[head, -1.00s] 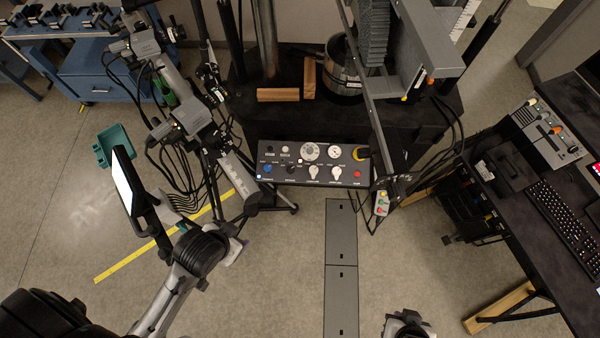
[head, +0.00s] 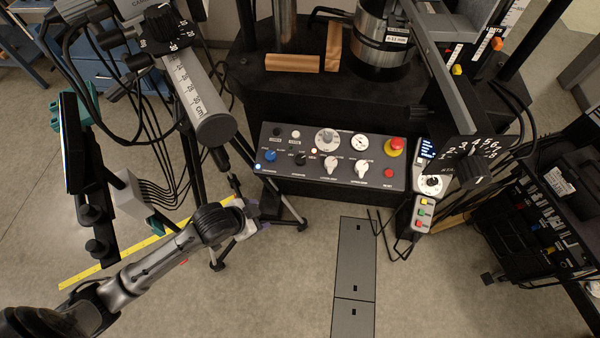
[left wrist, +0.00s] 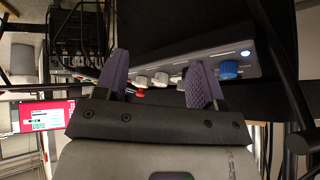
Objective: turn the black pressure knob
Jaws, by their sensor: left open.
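The control panel (head: 385,177) stands in the middle of the head view, with a small black knob (head: 300,159) between a blue knob (head: 270,155) and white knobs (head: 331,165). Its label is too small to read. My left gripper (head: 262,212) is open, below and left of the panel, apart from it. In the left wrist view its purple fingers (left wrist: 161,82) are spread with nothing between them. Beyond them are the panel's blue knob (left wrist: 229,69) and white knobs (left wrist: 161,78); the black knob seems mostly hidden by a finger. My right gripper is out of view.
A red mushroom button (head: 396,145) sits at the panel's right end. A pendant (head: 424,212) with coloured buttons hangs beside it.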

